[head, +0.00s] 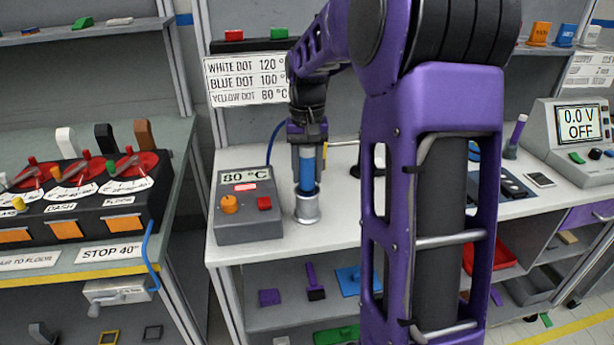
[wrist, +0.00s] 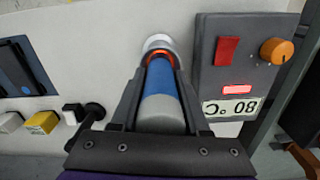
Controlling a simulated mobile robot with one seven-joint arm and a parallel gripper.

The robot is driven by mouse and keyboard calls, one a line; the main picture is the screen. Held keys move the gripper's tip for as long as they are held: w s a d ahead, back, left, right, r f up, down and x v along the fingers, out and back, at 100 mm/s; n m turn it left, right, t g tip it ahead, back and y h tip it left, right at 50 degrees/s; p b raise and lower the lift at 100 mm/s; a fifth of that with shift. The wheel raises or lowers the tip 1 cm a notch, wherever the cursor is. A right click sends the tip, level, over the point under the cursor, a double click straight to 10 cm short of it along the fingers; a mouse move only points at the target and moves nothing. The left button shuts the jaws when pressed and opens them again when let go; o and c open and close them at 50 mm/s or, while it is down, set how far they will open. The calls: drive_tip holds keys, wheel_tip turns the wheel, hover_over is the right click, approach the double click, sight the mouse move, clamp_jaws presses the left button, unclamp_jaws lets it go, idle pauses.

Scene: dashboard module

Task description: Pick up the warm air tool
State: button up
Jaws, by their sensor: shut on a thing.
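The warm air tool (head: 307,172) is a blue and grey cylinder standing upright in a silver holder (head: 307,207) on the white bench. In the wrist view the tool (wrist: 161,92) lies between my fingers, and an orange-red glow shows where it meets the holder (wrist: 158,43). My gripper (head: 307,150) is above the holder and shut on the upper part of the tool. It also shows in the wrist view (wrist: 160,100). The tool's lower end is hidden inside the holder.
A grey control box (head: 248,207) reading 80 °C, with an orange knob and red button, stands just left of the holder. A sign (head: 246,79) lists dot temperatures. A black stand (wrist: 88,112) is nearby. My arm hides the bench's middle.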

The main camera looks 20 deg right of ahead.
clamp_jaws()
drive_tip(key=shift+r, duration=0.15)
wheel_tip(320, 180, up, 10)
drive_tip(key=p, duration=0.2)
drive_tip(key=shift+r+p, duration=0.2)
drive_tip(key=shift+p, duration=0.15)
wheel_tip(320, 180, up, 6)
drive_tip(key=p, duration=0.5)
drive_tip(key=shift+f, duration=0.25)
wheel_tip(320, 180, up, 2)
drive_tip(key=shift+r, duration=0.2)
drive_tip(key=shift+d, duration=0.15)
